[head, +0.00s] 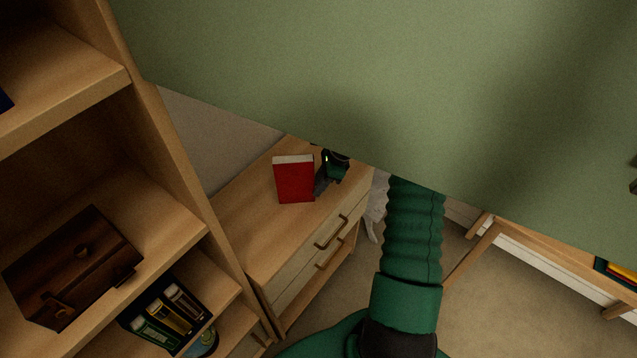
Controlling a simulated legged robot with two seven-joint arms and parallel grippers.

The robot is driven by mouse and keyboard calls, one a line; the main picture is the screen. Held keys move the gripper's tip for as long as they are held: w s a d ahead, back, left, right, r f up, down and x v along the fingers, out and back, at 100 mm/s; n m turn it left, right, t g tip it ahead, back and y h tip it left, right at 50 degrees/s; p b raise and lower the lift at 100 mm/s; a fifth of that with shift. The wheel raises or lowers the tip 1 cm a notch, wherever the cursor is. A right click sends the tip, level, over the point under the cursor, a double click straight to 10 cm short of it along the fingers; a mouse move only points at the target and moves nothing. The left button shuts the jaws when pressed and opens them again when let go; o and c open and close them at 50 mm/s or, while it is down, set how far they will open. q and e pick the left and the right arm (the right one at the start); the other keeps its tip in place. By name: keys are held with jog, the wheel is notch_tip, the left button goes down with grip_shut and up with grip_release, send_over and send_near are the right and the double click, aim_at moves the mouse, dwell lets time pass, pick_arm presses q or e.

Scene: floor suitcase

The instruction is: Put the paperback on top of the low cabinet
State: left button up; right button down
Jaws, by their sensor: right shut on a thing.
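The red paperback (293,181) is upright over the top of the low cabinet (254,211), with its pale page edge facing up. My right gripper (318,184) is shut on the book's right side. I cannot tell whether the book's lower edge touches the cabinet top or is a little above it. The cabinet is pale wood with drawers and dark handles on its front. Part of my right arm and the cabinet's far end are hidden behind a green surface. My left gripper is not in view.
A large plain green surface (400,80) covers the upper view. A wooden shelf unit (165,150) stands at left, holding a brown case (72,262) and several books (165,315). A wooden table (560,255) is at right. The cabinet top's near part is bare.

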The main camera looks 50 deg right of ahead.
jog(key=shift+d, duration=0.1)
jog(key=c, duration=1.1)
grip_release()
jog(key=v, duration=1.2)
